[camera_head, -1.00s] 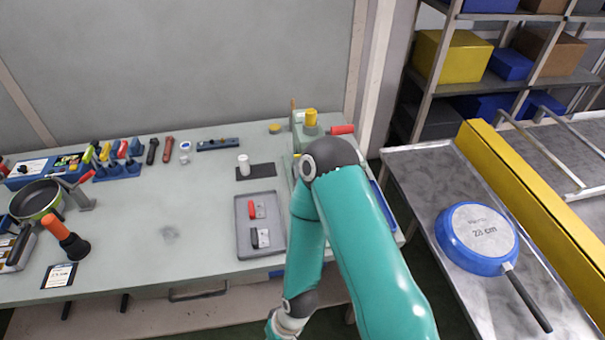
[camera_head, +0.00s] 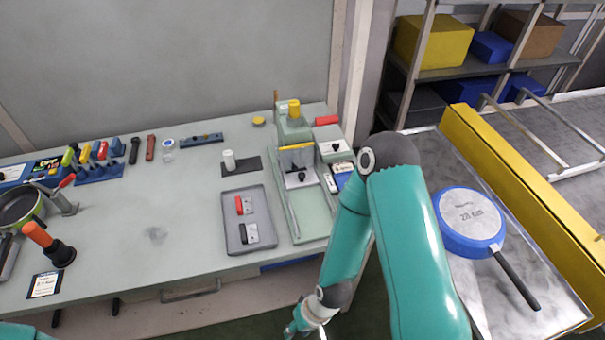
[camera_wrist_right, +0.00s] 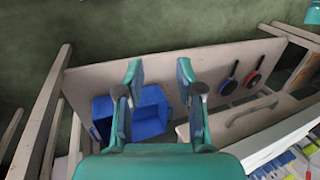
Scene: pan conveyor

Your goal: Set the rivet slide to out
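A pale green press fixture (camera_head: 315,212) stands at the right end of the workbench, with a yellow-topped post at its back. On its bed is a metal slide plate (camera_head: 299,180) with a black knob, just in front of a yellow bar; this looks like the rivet slide. I cannot read whether it is in or out. My right gripper (camera_wrist_right: 159,70) is open and empty in the right wrist view. In the head view it is low at the bottom edge, in front of the bench and well away from the slide. My left gripper is out of view.
A grey tray (camera_head: 231,243) with a red-handled and a black-handled part lies left of the fixture. A small box with a black knob (camera_head: 335,147) stands to its right. A blue pan (camera_head: 469,216) lies on the right-hand metal table. A blue bin (camera_wrist_right: 150,110) shows under the bench.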

